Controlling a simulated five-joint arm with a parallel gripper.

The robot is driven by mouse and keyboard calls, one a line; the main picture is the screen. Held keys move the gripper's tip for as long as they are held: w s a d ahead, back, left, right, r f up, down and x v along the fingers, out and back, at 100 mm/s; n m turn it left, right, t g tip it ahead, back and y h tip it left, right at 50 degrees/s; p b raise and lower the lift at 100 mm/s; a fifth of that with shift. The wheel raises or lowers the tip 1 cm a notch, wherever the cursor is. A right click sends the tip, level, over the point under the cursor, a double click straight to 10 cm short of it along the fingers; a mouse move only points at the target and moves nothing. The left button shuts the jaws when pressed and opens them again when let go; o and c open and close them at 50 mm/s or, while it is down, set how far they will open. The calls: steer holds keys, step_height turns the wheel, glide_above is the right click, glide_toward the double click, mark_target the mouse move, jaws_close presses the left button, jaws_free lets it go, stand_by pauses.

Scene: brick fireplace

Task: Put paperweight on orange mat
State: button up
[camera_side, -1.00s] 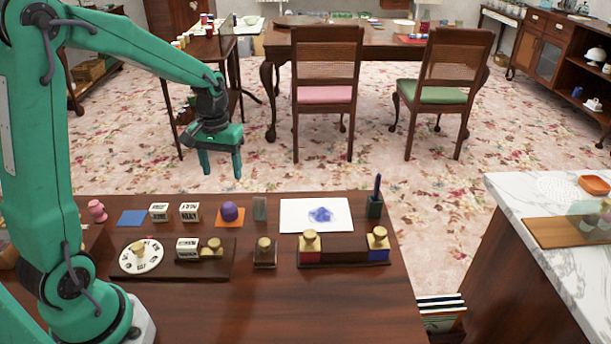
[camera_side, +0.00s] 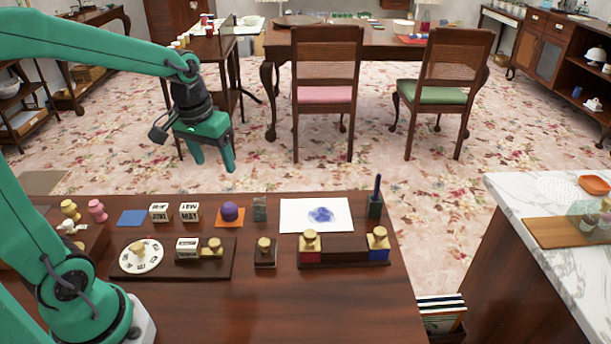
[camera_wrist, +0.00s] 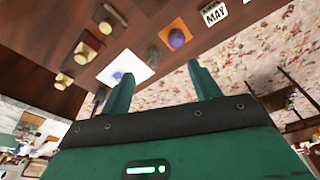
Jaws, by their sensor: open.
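A purple domed paperweight (camera_side: 229,211) rests on the orange mat (camera_side: 239,221) near the back edge of the desk. The wrist view also shows the paperweight (camera_wrist: 177,38) inside the orange square of the mat (camera_wrist: 186,28). My gripper (camera_side: 214,165) is open and empty, with its fingers pointing down. In the side view it appears above and behind the paperweight, apart from it. The wrist view shows both spread fingers of my gripper (camera_wrist: 160,72) with nothing between them.
White date blocks (camera_side: 189,212) and a blue mat (camera_side: 132,218) lie left of the orange mat. A dark grey block (camera_side: 260,208) and a white sheet with a blue blot (camera_side: 297,216) lie right. Knobbed stamps and trays fill the middle; the desk front is clear.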

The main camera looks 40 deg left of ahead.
steer(key=s+d+r+m+t, duration=0.1)
steer(key=s+d+r+m, duration=0.1)
steer(key=s, duration=0.3)
steer(key=s+d+r+m+t, duration=0.1)
steer(key=s+d+r+t, duration=0.1)
steer(key=s+d, duration=0.2)
steer(key=shift+s+r+m+t, duration=0.3)
steer(key=shift+s+m, duration=0.1)
steer(key=shift+s, duration=0.4)
